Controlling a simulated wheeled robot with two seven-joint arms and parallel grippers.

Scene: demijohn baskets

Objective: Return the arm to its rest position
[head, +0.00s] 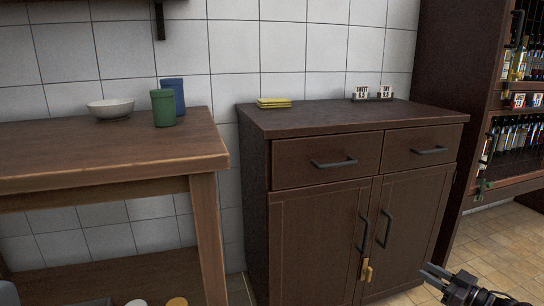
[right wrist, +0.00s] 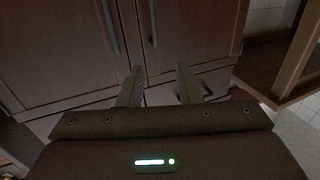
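My right gripper (head: 430,274) is at the lower right of the head view, in front of the dark cabinet (head: 318,230) and near its right door. In the right wrist view its two fingers stand apart with an empty gap between them (right wrist: 160,78), and the cabinet doors (right wrist: 75,45) lie beyond. It holds nothing. My left gripper is not in view.
A wooden table (head: 100,175) at the left bears a white bowl (head: 110,108), a green cup (head: 163,108) and a blue cup (head: 174,92). A yellow cloth (head: 273,103) and small signs (head: 372,94) are on the cabinet top. A bottle shelf (head: 515,88) stands at the right.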

